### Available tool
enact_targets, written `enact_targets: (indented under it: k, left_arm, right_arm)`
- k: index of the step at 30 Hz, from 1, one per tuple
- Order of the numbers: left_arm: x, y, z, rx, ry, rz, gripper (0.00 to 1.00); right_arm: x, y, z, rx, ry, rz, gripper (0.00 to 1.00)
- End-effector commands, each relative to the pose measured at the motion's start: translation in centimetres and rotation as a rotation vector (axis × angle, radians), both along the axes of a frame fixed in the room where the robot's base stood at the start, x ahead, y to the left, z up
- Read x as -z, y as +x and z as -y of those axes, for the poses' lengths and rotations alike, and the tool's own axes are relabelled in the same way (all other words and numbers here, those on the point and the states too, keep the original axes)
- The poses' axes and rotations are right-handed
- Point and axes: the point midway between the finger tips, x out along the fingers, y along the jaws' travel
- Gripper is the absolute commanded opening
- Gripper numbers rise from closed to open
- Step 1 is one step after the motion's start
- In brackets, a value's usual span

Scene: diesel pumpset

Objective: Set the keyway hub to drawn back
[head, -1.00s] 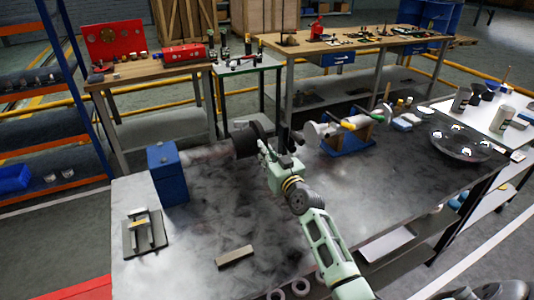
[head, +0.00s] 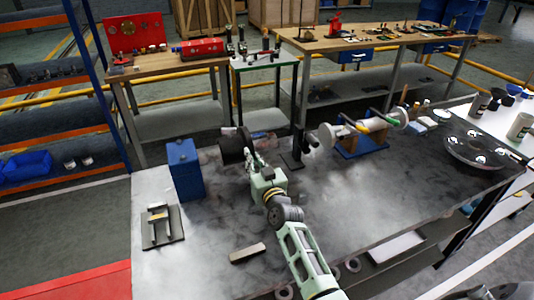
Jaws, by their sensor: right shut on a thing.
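The keyway hub (head: 232,147) is a dark round drum at the back of the near bench. It sits to the right of a blue block (head: 185,168), with a short length of grey shaft between them. My right gripper (head: 250,157) is at the right side of the hub, shut on it. The fingertips are small and partly hidden against the hub, so the exact grip is unclear. My left gripper is not in view.
A black post (head: 292,157) stands to the right of the hub, with a gap between. A spindle on a blue stand (head: 362,146) is farther right. A grey bar (head: 247,253) and a small fixture (head: 160,226) lie in front.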

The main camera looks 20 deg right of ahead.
Motion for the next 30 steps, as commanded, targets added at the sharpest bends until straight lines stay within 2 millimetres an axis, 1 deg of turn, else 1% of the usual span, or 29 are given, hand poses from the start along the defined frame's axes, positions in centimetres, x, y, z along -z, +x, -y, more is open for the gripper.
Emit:
enact_targets:
  k: [1, 8, 9, 14, 15, 25, 28, 30]
  left_arm:
    - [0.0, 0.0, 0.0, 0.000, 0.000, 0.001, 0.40]
    - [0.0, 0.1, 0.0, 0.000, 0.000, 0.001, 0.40]
    - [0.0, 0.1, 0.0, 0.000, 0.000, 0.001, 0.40]
    - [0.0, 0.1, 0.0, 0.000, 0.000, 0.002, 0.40]
    - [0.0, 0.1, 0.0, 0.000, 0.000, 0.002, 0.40]
    - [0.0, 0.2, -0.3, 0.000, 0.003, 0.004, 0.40]
    - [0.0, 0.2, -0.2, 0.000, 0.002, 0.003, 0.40]
    - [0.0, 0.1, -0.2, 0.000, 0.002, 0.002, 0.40]
  right_arm:
    - [0.1, 0.0, -0.3, -0.003, 0.001, -0.002, 0.00]
    - [0.1, 0.0, -0.1, -0.001, 0.001, -0.001, 0.00]
    - [0.1, 0.0, -0.1, -0.001, 0.001, -0.001, 0.17]
    - [0.1, 0.0, 0.0, 0.000, 0.000, 0.000, 0.31]
    - [0.1, 0.0, 0.0, 0.001, -0.001, 0.000, 0.33]
    - [0.0, -0.2, 0.1, 0.001, -0.001, 0.001, 0.33]
    - [0.1, -1.1, 0.0, 0.001, 0.000, 0.000, 0.33]
    - [0.2, -2.1, -0.1, 0.001, -0.001, -0.001, 0.33]
